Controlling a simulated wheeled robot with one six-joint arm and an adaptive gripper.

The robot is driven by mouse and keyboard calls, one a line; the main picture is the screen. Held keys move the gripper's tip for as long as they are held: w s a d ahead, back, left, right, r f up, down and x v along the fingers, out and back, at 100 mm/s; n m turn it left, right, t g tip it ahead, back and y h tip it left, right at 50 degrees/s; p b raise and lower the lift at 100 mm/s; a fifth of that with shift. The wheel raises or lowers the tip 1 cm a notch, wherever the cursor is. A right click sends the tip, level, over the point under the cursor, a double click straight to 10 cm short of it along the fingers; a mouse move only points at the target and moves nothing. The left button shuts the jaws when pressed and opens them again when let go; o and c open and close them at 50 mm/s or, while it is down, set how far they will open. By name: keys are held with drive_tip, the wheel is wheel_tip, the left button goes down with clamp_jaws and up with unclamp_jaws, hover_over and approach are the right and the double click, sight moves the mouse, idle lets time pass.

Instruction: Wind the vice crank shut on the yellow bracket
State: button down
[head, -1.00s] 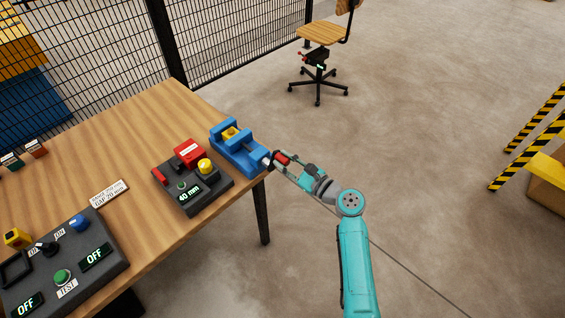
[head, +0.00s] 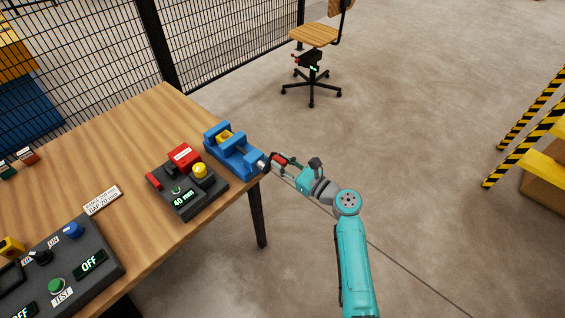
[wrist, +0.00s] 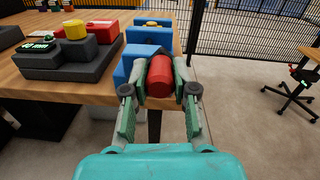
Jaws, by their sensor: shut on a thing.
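The blue vice (head: 243,158) stands at the right corner of the wooden table. The yellow bracket (head: 225,136) sits between its jaws; I cannot tell whether both jaws touch it. The bracket's top also shows in the wrist view (wrist: 152,25). The crank's red handle (head: 279,158) sticks out beyond the table edge, on the vice's near right end. My gripper (head: 284,162) is shut around this handle. In the wrist view the red handle (wrist: 161,77) lies between my two fingers, and the blue vice (wrist: 140,55) is just beyond. The crank's arm is mostly hidden.
A dark box with a red block, a yellow button and a "40 mm" display (head: 184,202) stands beside the vice. A control panel with "OFF" displays (head: 89,263) lies nearer.

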drive_tip(key=c, duration=0.9)
unclamp_jaws()
drive_tip(key=v, duration=1.2)
drive_tip(key=shift+s+a, duration=0.1)
